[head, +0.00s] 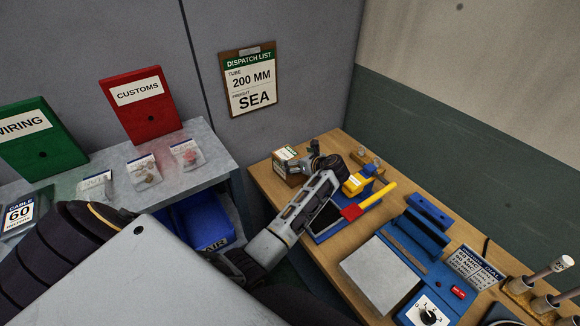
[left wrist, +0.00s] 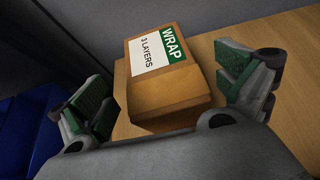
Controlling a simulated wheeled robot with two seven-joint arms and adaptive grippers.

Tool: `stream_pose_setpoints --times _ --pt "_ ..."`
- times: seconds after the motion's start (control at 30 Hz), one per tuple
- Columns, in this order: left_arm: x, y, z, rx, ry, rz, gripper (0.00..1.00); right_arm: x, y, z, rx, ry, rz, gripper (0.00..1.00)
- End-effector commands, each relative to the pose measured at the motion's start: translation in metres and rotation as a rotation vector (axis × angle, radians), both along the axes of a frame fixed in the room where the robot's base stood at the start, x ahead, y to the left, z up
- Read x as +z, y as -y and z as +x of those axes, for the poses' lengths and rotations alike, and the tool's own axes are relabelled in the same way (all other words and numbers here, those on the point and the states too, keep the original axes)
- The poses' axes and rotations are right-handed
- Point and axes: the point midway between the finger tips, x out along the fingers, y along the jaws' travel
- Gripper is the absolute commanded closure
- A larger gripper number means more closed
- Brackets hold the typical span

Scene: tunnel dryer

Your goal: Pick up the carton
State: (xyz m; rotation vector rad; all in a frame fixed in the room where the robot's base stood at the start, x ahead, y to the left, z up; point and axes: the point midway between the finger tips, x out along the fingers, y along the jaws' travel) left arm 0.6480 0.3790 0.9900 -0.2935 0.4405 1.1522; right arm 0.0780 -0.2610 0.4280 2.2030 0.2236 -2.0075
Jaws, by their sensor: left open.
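The carton (left wrist: 172,92) is a small brown box with a green and white label reading "WRAP 3 LAYERS" on its top. It stands on the wooden table near its left back corner. In the head view the carton (head: 290,173) is partly hidden by my left gripper (head: 313,158). In the left wrist view my left gripper (left wrist: 165,110) is open, with one finger on each side of the carton. Gaps show between the fingers and the carton, and nothing is held. My right gripper is not seen.
On the wooden table (head: 335,270) stand a blue device with a red and yellow lever (head: 365,203), a blue sealer (head: 418,240) and a grey plate (head: 380,275). A grey shelf (head: 200,185) with packets and a blue bin (head: 203,222) are at the left. A wall rises behind.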

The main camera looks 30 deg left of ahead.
Motion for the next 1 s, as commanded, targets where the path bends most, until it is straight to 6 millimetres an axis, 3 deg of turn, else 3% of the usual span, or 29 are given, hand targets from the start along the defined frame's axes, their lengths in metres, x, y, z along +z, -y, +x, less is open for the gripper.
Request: stream_pose_setpoints --times 0.33,0.87,1.0 --pt "-0.015 -0.029 0.01 0.001 0.0 0.0 0.0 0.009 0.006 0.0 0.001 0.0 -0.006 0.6" --pt "-0.018 -0.032 0.011 0.0 0.0 0.0 0.0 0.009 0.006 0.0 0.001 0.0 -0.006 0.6" --pt "-0.018 -0.032 0.011 0.0 0.0 0.0 0.14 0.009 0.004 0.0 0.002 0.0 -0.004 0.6"
